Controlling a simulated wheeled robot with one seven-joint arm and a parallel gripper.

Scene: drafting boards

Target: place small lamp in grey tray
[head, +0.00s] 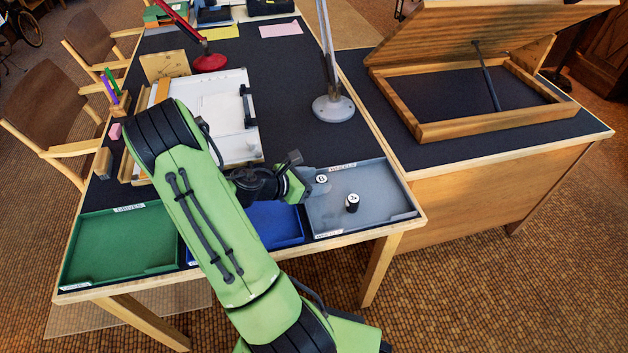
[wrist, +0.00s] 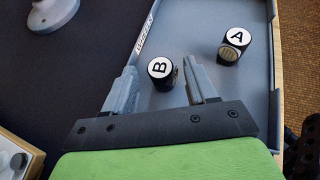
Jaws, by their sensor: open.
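The grey tray (head: 385,205) is at the right end of the desk's near edge; its floor also fills much of the wrist view (wrist: 205,30). Two short black cylinders with white lettered tops stand in it: one marked B (head: 322,179) (wrist: 160,69) and one marked A (head: 352,202) (wrist: 234,46). My gripper (head: 308,178) (wrist: 162,80) is open over the tray's left part, with cylinder B between or just beyond its fingertips; contact cannot be told. No clearly small lamp shows; a red lamp (head: 208,62) and a grey-based lamp (head: 333,107) stand farther back.
A blue tray (head: 275,225), partly behind my arm, and a green tray (head: 120,245) lie to the left. A white board (head: 222,115) lies behind my arm. A tilted wooden drafting board (head: 480,40) stands open at right. Dark desktop between the grey-based lamp and grey tray is clear.

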